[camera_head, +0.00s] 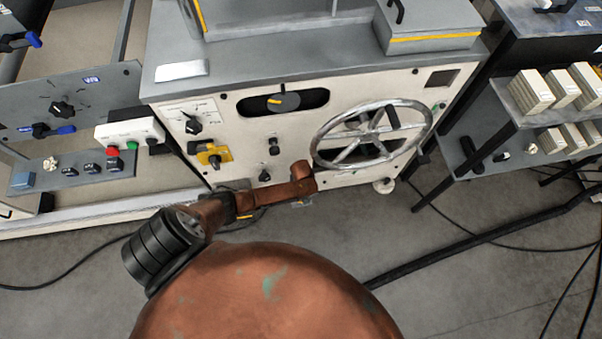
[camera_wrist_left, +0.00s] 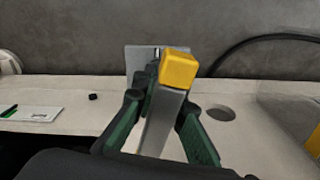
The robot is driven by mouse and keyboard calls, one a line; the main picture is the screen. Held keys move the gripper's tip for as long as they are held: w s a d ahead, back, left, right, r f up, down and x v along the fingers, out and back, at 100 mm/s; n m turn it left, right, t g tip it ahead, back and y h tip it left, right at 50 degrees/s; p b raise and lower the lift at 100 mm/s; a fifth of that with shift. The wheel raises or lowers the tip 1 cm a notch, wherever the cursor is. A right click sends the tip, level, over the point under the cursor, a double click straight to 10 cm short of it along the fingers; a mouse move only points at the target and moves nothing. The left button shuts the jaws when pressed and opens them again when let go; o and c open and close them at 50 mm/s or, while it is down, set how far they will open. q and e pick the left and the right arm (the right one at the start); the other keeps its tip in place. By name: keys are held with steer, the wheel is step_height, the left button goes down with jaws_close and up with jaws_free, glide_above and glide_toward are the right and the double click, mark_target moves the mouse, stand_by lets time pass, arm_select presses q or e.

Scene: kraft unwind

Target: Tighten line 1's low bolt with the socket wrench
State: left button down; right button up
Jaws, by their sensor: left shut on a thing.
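In the left wrist view my left gripper (camera_wrist_left: 162,103) has its dark green fingers shut on a grey bar with a yellow block at its end, which looks like the socket wrench (camera_wrist_left: 178,72). The bar stands out between the fingers toward a pale grey plate (camera_wrist_left: 133,58). I cannot tell whether the wrench touches anything. The low bolt cannot be made out in either view. In the head view my copper arm reaches to the lower front of the cream cabinet (camera_head: 235,118); the gripper and wrench cannot be made out there. My right gripper is not in view.
A spoked handwheel (camera_head: 372,135) sticks out of the cabinet front, right of my arm. A yellow fitting (camera_head: 214,156) and several black knobs are left of it. A control panel (camera_head: 70,100) stands at left, shelves with boxes (camera_head: 531,91) at right. Cables cross the floor.

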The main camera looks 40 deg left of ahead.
arm_select(q)
steer(key=shift+a+m, duration=0.1)
steer(key=shift+m, duration=0.9)
steer(key=shift+a+m, duration=0.1)
steer(key=shift+m, duration=0.8)
steer(key=shift+s, duration=0.1)
steer(key=shift+m, duration=0.4)
steer(key=shift+a+m+p, duration=0.15)
steer(key=shift+m+p, duration=0.15)
steer(key=shift+m, duration=0.7)
